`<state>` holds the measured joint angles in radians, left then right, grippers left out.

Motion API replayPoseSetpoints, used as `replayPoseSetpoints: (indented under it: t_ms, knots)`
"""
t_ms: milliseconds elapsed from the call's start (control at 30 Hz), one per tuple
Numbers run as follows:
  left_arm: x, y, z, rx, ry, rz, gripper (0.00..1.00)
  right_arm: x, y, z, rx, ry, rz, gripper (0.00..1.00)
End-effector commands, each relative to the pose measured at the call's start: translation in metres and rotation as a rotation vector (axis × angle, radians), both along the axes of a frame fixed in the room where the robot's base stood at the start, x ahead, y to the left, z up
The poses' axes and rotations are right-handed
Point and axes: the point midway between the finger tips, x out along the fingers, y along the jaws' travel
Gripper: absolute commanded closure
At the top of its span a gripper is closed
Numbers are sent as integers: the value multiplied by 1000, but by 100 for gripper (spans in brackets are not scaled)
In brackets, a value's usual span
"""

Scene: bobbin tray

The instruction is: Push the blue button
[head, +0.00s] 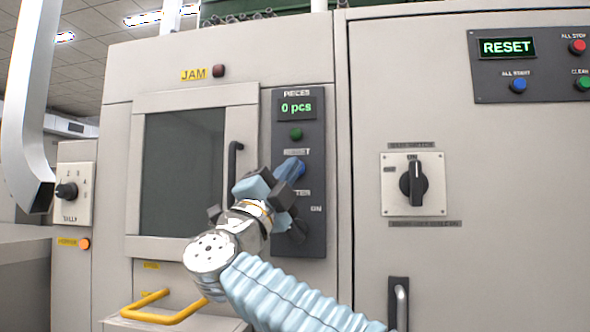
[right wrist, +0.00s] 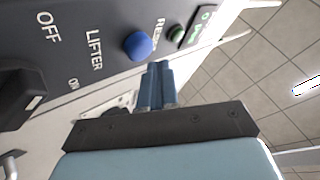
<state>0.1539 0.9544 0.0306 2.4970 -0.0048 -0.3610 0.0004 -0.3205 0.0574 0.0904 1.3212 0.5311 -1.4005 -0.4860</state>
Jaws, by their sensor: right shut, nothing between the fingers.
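A blue button (head: 301,169) sits on the dark control panel (head: 314,240) under the RESET label, partly hidden by my right gripper in the head view. The same round blue button (right wrist: 138,45) shows whole in the right wrist view, between the RESET and LIFTER labels. My right gripper (head: 286,167) is shut and empty, its fingertips in front of the panel close to the button. In the right wrist view its fingertips (right wrist: 157,67) appear just beside the button; I cannot tell whether they touch it. My left gripper is not in view.
A green button (head: 296,134) and the "0 pcs" display (head: 297,108) are above. A black lifter knob (right wrist: 22,92) is nearby. Another blue button (head: 518,86) is on the upper right panel. A black door handle (head: 233,165) and a yellow handle (head: 152,308) stick out.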

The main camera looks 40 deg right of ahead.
Motion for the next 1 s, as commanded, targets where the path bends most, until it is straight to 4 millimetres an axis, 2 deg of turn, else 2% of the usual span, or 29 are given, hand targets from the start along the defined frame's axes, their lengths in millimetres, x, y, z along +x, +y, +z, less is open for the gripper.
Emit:
replayPoseSetpoints:
  t_ms: [533,1000]
  knots:
    - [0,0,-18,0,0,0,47,-28,36,-1,0,-1,2,100]
    - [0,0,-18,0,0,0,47,-31,39,0,0,0,0,100]
